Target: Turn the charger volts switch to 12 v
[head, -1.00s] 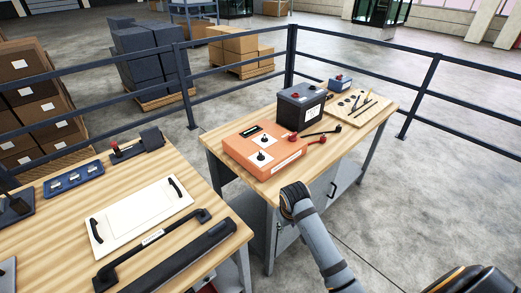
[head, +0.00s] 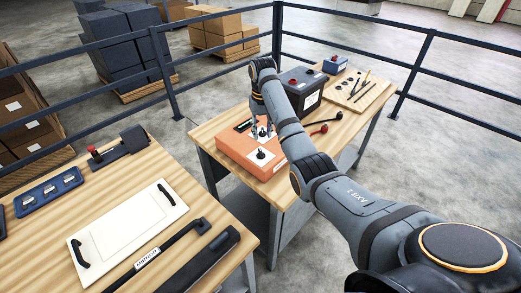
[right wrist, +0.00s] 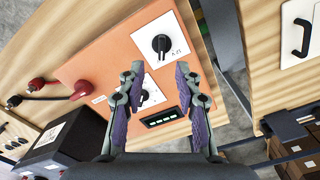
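The orange charger (head: 235,153) lies on the far wooden bench; it also shows in the right wrist view (right wrist: 105,62). Its top has two black knobs on white plates. The nearer knob (head: 261,154) stands clear, and in the right wrist view (right wrist: 161,44) it has a white pointer mark and small lettering, too small to read surely. The other knob (right wrist: 143,96) is partly covered by a finger. My right gripper (head: 262,133) points down over the charger near that farther knob. Its fingers (right wrist: 160,72) are apart with nothing between them. My left gripper is out of view.
A black battery (head: 303,90) stands beside the charger, with red and black clamps (head: 322,129) on the bench. A tool board (head: 358,92) lies farther right. A near bench holds a white panel (head: 130,228) and a black handle bar. Dark railings (head: 175,75) run behind.

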